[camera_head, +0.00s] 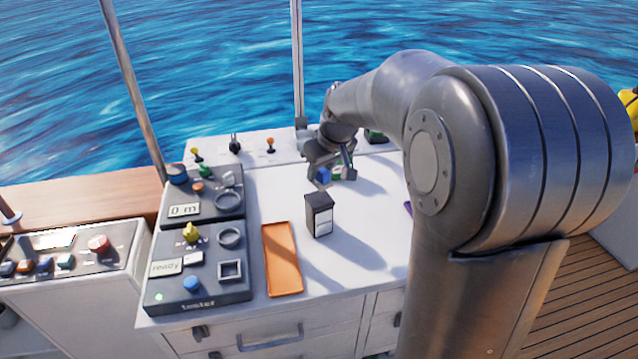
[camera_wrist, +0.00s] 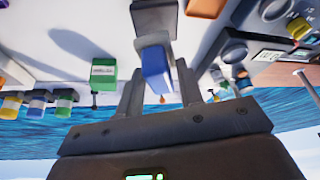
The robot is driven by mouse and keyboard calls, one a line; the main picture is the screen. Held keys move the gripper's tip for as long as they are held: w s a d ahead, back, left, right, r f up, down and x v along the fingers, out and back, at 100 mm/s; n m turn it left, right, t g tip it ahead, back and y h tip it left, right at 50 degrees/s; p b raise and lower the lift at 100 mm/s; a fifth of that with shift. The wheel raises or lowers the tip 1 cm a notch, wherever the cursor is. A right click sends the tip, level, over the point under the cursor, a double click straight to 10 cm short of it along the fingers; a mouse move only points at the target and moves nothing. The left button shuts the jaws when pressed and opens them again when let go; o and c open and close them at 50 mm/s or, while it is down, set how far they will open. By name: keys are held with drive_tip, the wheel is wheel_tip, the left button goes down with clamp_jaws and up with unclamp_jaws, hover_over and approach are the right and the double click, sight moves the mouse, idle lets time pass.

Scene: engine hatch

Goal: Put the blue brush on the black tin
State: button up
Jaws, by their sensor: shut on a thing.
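The blue brush (camera_head: 323,176) is between the fingers of my gripper (camera_head: 332,168), which is shut on it above the white worktop. In the wrist view the brush shows as a blue block (camera_wrist: 156,70) with a pale part beyond it, between the two fingers (camera_wrist: 158,88). The black tin (camera_head: 319,214) stands upright on the worktop, nearer the body camera than the gripper, with a white label on its front. In the wrist view the dark tin (camera_wrist: 152,18) shows beyond the brush. The brush looks apart from the tin. Part of the gripper is hidden by its own links.
A green labelled box (camera_wrist: 103,74) stands beside the gripper. An orange tray (camera_head: 282,258) lies left of the tin, and a dark tester panel (camera_head: 200,291) is further left. Several small jars (camera_wrist: 37,103) show in the wrist view. The worktop right of the tin looks mostly clear.

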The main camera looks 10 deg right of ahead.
sight(319, 183)
drive_tip(key=shift+w+a+f, duration=0.1)
drive_tip(key=shift+a+f, duration=0.15)
drive_tip(key=shift+f, duration=1.9)
drive_tip(key=shift+f, duration=0.1)
drive_tip(key=o, duration=1)
